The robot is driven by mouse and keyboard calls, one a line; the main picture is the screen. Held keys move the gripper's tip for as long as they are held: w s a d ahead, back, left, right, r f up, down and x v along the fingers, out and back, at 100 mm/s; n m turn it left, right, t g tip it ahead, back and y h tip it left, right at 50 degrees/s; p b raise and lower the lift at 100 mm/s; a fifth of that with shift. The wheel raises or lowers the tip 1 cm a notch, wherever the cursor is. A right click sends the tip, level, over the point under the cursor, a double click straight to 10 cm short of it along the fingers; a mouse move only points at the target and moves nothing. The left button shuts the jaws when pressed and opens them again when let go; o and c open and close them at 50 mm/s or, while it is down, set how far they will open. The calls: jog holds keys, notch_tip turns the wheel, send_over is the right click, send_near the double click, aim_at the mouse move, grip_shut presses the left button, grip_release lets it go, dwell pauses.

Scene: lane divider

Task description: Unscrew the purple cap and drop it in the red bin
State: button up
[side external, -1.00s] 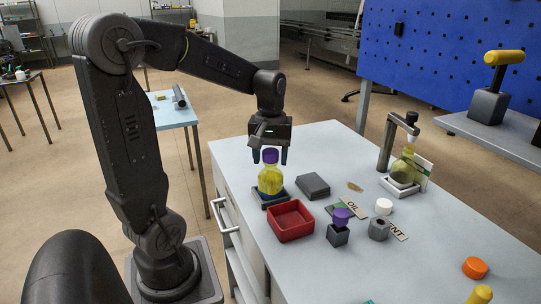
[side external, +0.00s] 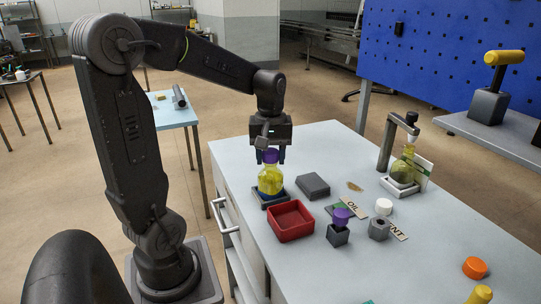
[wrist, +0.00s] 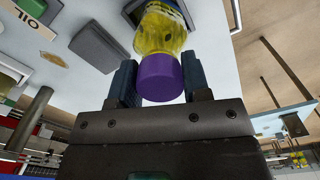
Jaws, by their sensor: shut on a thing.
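The purple cap (side external: 270,156) sits on top of a flask of yellow liquid (side external: 270,180), which stands upright in a dark blue holder (side external: 273,201). My gripper (side external: 271,157) points down over the flask, its fingers on either side of the cap and shut on it. In the wrist view the cap (wrist: 160,78) lies between the two dark fingers (wrist: 160,82), still against the flask neck. The empty red bin (side external: 291,221) is just in front of the flask.
A dark grey block (side external: 313,185) lies right of the flask. A second purple-topped piece (side external: 341,216) stands on a grey block right of the bin. A white cap (side external: 383,206), a grey nut (side external: 379,229) and an orange cap (side external: 475,267) lie farther right. A dispenser stand (side external: 388,145) rises behind.

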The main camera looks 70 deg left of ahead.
jog(key=shift+n, duration=0.9)
jog(key=shift+n, duration=0.8)
jog(key=shift+n, duration=0.9)
jog(key=shift+n, duration=0.8)
